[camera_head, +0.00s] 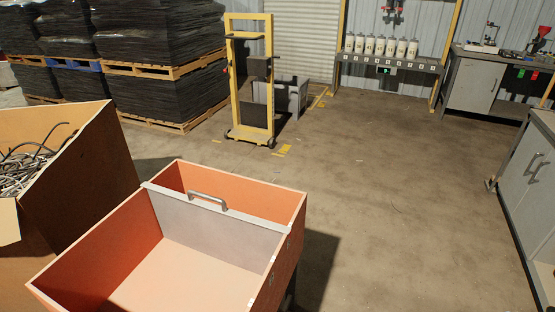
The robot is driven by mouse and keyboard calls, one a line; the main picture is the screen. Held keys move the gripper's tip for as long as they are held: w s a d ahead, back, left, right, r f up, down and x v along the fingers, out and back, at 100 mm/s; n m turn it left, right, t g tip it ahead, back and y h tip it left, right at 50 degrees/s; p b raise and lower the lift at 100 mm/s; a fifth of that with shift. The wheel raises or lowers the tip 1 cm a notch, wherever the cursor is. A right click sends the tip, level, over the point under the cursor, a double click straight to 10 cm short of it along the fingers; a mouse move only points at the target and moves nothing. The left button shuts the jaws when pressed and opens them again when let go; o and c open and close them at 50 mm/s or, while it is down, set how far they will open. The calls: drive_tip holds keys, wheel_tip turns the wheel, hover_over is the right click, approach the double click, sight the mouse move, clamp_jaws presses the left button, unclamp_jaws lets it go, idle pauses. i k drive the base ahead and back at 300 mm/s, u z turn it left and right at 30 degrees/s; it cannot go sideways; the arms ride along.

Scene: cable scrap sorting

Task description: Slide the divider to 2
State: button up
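An orange open-topped bin (101,264) stands in the lower left of the head view. A grey divider (220,226) spans it from the left wall to the right wall, nearer the far end. A metal handle (207,201) sits on its top edge. Small pale marks (274,263) run along the right wall's rim; their numbers are too small to read. The bin's visible floor is bare. My gripper is not in view.
A cardboard box (88,160) of cable scrap stands close left of the bin. A yellow-framed cart (249,85) and wrapped pallet stacks (165,98) stand behind. Grey cabinets (528,185) line the right. The concrete floor between is clear.

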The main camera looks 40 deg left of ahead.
sight(248, 242)
drive_tip(key=u, duration=0.55)
drive_tip(key=i, duration=1.1)
drive_tip(key=u, duration=1.05)
drive_tip(key=i, duration=0.25)
drive_tip(key=u, duration=0.25)
